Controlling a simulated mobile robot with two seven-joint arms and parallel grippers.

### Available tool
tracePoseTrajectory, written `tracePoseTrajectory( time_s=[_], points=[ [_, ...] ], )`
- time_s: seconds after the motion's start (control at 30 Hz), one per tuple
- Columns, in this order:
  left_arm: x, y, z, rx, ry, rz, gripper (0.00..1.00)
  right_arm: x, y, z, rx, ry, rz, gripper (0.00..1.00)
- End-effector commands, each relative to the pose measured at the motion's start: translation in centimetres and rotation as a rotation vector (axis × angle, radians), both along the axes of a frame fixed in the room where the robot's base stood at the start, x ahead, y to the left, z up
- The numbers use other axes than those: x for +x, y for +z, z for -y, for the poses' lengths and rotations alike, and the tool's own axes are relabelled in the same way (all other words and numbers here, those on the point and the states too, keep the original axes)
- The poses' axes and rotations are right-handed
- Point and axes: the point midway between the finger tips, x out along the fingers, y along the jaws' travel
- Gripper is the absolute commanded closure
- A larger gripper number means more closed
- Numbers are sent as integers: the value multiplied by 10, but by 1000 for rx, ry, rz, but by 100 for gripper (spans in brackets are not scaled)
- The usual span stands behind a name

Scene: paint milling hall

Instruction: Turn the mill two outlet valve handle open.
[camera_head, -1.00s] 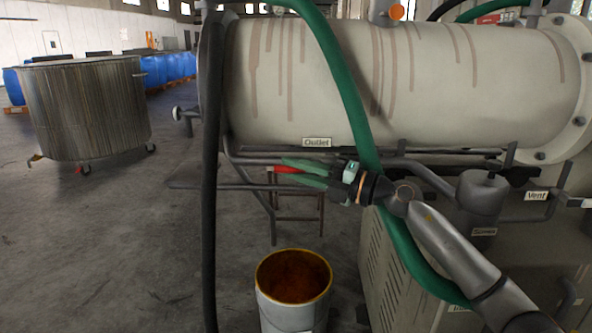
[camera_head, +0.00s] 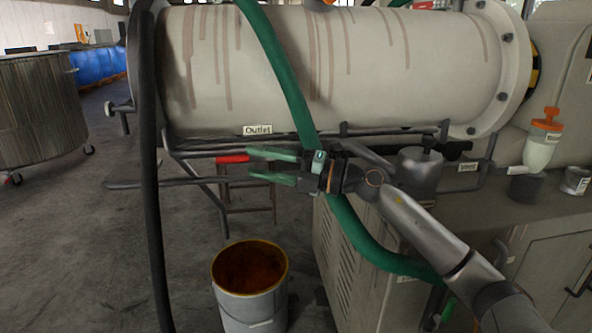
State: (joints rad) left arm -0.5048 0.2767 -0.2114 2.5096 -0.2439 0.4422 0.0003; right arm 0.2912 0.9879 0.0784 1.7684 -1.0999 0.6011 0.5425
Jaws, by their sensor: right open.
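The red outlet valve handle (camera_head: 232,158) shows below the horizontal tank, under the "Outlet" label (camera_head: 257,129). It points roughly sideways along the pipe. My right gripper (camera_head: 260,165) comes in from the right with its green fingers parted, one above the other. The fingertips are close to the right end of the handle. I see no clear grip on it, and I cannot tell whether they touch. Part of the handle's right end may be hidden by the upper finger. My left gripper is not in view.
An open bucket (camera_head: 249,268) with rusty-brown contents stands on the floor below. A dark hose (camera_head: 148,200) hangs at left, and a green hose (camera_head: 285,75) runs past my right wrist. A metal vat (camera_head: 38,115) stands far left. Cabinets fill the right side.

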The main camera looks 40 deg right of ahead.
Motion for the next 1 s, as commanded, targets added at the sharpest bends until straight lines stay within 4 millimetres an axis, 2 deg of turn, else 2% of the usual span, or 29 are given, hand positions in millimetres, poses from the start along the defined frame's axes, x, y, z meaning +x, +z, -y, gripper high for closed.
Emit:
tracePoseTrajectory(
  time_s=[0.5, 0.7, 1.0],
  points=[
    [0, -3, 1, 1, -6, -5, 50, -52, -6, 38, 1, 1, -1, 49],
    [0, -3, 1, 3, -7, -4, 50, -61, -7, 44, 1, 1, 0, 49],
    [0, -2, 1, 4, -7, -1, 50, -62, -6, 45, 0, 1, 2, 49]
  ],
)
